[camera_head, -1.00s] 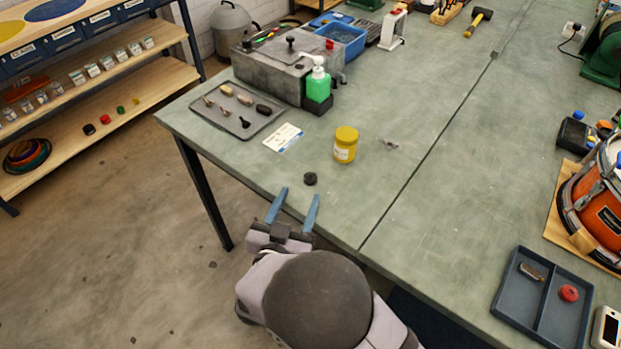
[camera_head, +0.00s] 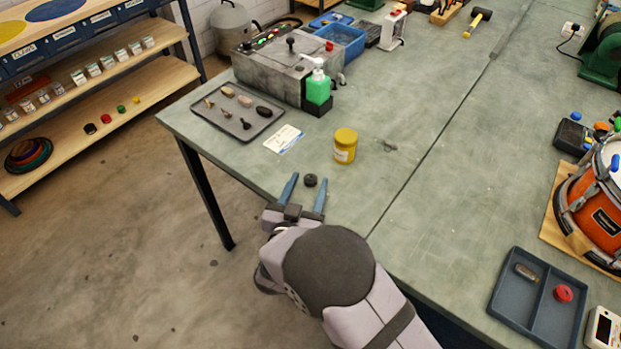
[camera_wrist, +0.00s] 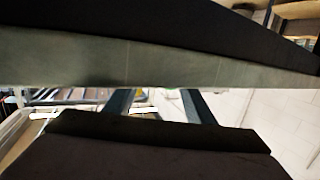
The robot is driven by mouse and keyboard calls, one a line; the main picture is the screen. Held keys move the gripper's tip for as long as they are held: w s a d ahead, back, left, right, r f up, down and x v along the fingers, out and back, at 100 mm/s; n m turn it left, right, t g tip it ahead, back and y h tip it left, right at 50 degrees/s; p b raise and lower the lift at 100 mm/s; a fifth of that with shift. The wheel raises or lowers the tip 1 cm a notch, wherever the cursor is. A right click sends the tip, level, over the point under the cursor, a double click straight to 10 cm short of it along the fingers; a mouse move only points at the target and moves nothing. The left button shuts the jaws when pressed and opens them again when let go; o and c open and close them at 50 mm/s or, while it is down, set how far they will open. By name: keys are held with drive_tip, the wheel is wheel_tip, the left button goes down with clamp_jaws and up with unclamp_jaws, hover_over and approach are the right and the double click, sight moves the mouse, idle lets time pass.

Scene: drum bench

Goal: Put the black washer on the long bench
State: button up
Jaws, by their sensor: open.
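The black washer (camera_head: 310,180) lies flat near the front edge of the green-topped long bench (camera_head: 400,190), in the head view. My gripper (camera_head: 309,179) is open, its two blue fingers one on each side of the washer. I cannot tell whether either finger touches it. In the wrist view my gripper (camera_wrist: 157,92) shows two spread dark fingers, with a grey-green band and a dark band across the top. I cannot make out the washer there.
A yellow jar (camera_head: 345,148) stands just behind the washer, with a paper card (camera_head: 283,139) and a grey parts tray (camera_head: 232,112) further left. A divided tray (camera_head: 537,300) and an orange drum (camera_head: 600,213) are at the right.

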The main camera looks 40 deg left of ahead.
drive_tip(key=c, duration=1.1)
drive_tip(key=shift+c, duration=0.2)
wheel_tip(320, 180, up, 18)
drive_tip(key=p, duration=0.7)
drive_tip(key=shift+f, duration=0.15)
